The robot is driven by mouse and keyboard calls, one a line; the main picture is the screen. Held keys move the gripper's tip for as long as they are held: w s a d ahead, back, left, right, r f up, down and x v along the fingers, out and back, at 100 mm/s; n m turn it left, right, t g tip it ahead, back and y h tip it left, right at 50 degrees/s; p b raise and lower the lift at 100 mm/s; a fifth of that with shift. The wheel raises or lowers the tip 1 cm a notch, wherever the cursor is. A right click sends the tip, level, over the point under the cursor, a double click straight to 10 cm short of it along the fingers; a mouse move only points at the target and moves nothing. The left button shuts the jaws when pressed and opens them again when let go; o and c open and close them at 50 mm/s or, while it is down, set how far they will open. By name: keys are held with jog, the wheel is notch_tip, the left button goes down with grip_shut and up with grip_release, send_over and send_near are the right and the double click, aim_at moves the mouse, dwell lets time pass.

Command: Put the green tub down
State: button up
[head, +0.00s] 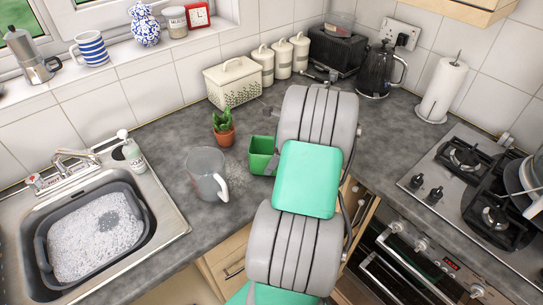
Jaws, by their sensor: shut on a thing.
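The green tub (261,154) is a small square open container right of the grey mug, over the worktop (185,150). It looks upright. Its right side is hidden behind my arm, beside the pale green arm link. I cannot tell whether its base touches the worktop.
A grey mug (206,172) and a potted cactus (223,128) stand close left of the tub. A sink with a soapy basin (150,215) is at left. A cream bread bin (233,83), canisters (281,58) and a kettle (378,72) line the back. A hob (450,190) is at right.

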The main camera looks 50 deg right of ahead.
jog(key=o, duration=1.3)
jog(key=shift+f, duration=0.1)
jog(key=shift+o, duration=0.2)
jog(key=p+v, duration=0.1)
jog(key=v, duration=1.1)
jog(key=w+a+r+n+h, duration=0.1)
jog(key=w+a+r+n, duration=0.1)
jog(key=a+n, duration=0.45)
jog(key=w+a+r+n, duration=0.2)
jog(key=a+n, duration=0.1)
jog(key=a, duration=0.7)
jog(key=w+a+r+n+h, duration=0.1)
jog(key=w+a+r+n, duration=0.15)
jog(key=a+n, duration=0.4)
jog(key=s+a+f+n, duration=0.2)
jog(key=s+a+n, duration=0.6)
jog(key=a+n, duration=0.4)
jog(key=shift+s+a+t+h, duration=0.35)
jog(key=shift+a+t+h, duration=0.05)
jog(key=shift+a, duration=0.25)
